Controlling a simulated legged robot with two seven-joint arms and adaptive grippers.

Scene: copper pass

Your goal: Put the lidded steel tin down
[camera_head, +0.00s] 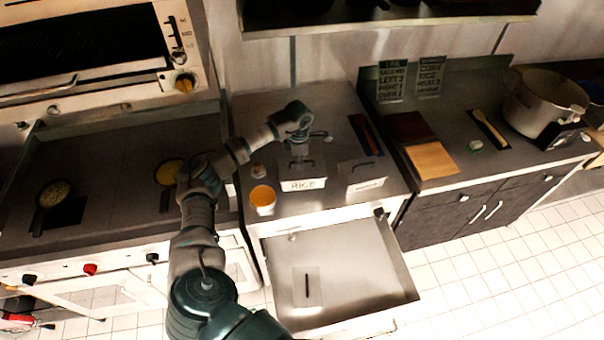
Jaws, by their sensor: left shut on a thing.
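The steel tin with a label reading RICE (303,183) is at the middle counter, upright, with a lid on top. My left gripper (300,155) is directly above it, pointing down, and is shut on it at the lid's handle. My gripper hides part of the lid. I cannot tell whether the tin's base touches the counter (325,210). A second lidded steel tin (366,174) with a smaller label stands just to the right, apart from it. My right gripper is not in view.
An orange-topped cup (263,198) and a small jar (258,171) stand left of the tin. An open drawer or flat steel surface (360,270) juts out below the counter. Boards (430,160) and a large pot (540,102) are right; pans (52,194) sit on the left stove.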

